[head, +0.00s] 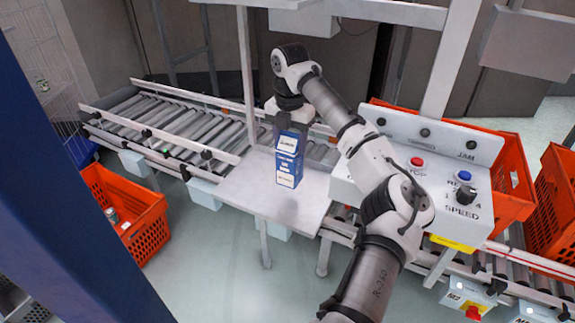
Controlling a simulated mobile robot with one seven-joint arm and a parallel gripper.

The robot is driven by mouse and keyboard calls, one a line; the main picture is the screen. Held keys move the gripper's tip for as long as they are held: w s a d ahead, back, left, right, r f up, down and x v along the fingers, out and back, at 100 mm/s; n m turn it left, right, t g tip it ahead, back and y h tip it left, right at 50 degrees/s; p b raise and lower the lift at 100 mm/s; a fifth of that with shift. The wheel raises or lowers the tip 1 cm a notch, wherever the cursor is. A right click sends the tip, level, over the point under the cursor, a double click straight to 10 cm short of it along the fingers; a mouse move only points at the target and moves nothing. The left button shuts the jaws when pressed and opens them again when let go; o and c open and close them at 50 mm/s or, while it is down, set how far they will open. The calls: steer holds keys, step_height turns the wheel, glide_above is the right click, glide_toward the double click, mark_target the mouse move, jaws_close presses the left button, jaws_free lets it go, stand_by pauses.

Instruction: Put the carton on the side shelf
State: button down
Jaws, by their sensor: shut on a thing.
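The carton (289,168) is a blue and white box, standing upright at the middle of the head view. It is over the light grey side shelf (262,208), which juts out from the roller conveyor. My gripper (287,128) comes down from above and is shut on the carton's top part. The fingers are partly hidden behind the carton. I cannot tell whether the carton's bottom touches the shelf or hangs just above it.
A roller conveyor (185,122) runs behind the shelf. A control box (440,150) with red and blue buttons and a speed knob stands right of the shelf. An orange tote (148,235) with items sits at lower left. More orange totes (513,175) are at right. A grey post (246,75) rises behind the shelf.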

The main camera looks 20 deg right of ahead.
mark_target(290, 159)
steer(key=shift+f+p, duration=0.35)
steer(key=shift+f, duration=2.55)
steer(key=c, duration=0.6)
jaws_free()
steer(key=shift+f, duration=0.15)
step_height(290, 159, up, 12)
steer(key=shift+r+b, duration=0.15)
steer(key=shift+b, duration=0.25)
